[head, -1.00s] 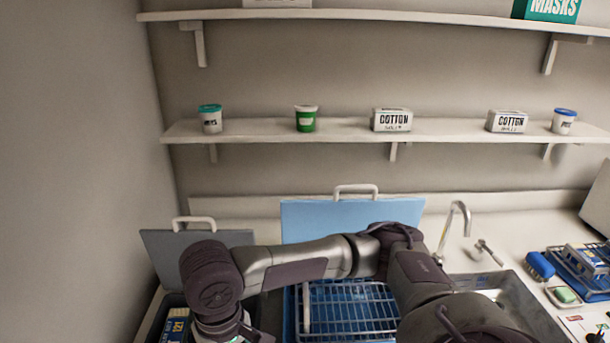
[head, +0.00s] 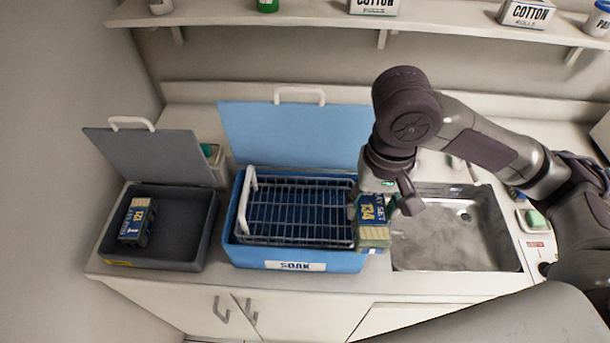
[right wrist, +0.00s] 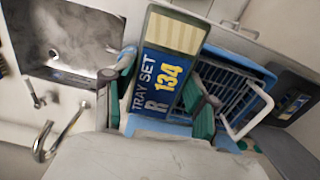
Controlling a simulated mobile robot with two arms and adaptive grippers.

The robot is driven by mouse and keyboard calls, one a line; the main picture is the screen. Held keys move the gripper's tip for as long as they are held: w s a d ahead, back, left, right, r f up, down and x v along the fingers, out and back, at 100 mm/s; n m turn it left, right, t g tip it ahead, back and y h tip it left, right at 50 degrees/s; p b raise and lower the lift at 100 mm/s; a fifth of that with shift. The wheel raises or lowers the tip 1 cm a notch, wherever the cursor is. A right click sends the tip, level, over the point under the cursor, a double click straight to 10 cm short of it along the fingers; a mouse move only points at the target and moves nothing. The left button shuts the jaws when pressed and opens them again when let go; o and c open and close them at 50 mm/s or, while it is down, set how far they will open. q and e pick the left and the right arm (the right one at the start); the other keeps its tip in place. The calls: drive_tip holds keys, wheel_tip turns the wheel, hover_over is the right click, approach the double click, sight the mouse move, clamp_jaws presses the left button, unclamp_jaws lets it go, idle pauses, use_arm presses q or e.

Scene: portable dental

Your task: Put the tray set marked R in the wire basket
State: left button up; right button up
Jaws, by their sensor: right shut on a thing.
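The tray set marked R, number 134 (head: 373,222), is a green-edged pack with a blue label; the right wrist view shows its "TRAY SET R 134" label (right wrist: 158,85). My right gripper (head: 385,192) is shut on it and holds it raised at the right edge of the blue soak tub, beside the sink. In the right wrist view my fingers (right wrist: 162,95) clasp its two sides. The wire basket (head: 290,242) sits inside the blue tub, left of the held set, and looks empty. My left gripper is not in view.
The blue soak tub (head: 255,254) has its blue lid (head: 290,130) standing open behind. A grey bin (head: 190,250) at left holds another tray set, 121 (head: 138,222). The metal sink (head: 460,255) is at right. The basket's white handle (head: 244,205) stands at its left side.

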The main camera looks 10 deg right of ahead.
drive_tip(key=shift+w+a+r, duration=0.3)
drive_tip(key=shift+w+a, duration=0.1)
drive_tip(key=shift+w, duration=0.05)
drive_tip(key=shift+w+a+f, duration=0.2)
drive_tip(key=shift+w+a, duration=0.1)
drive_tip(key=w+a+f, duration=0.1)
drive_tip(key=w+f, duration=0.1)
drive_tip(key=w+a+f+p, duration=0.1)
drive_tip(key=w+f, duration=0.1)
drive_tip(key=w, duration=0.1)
drive_tip(key=w+a+f+p, duration=0.1)
drive_tip(key=w+a+f, duration=0.1)
drive_tip(key=w, duration=0.1)
drive_tip(key=shift+w+f, duration=0.1)
drive_tip(key=shift+f, duration=0.3)
wheel_tip(320, 180, down, 3)
drive_tip(key=shift+f+p, duration=0.15)
drive_tip(key=shift+p, duration=0.35)
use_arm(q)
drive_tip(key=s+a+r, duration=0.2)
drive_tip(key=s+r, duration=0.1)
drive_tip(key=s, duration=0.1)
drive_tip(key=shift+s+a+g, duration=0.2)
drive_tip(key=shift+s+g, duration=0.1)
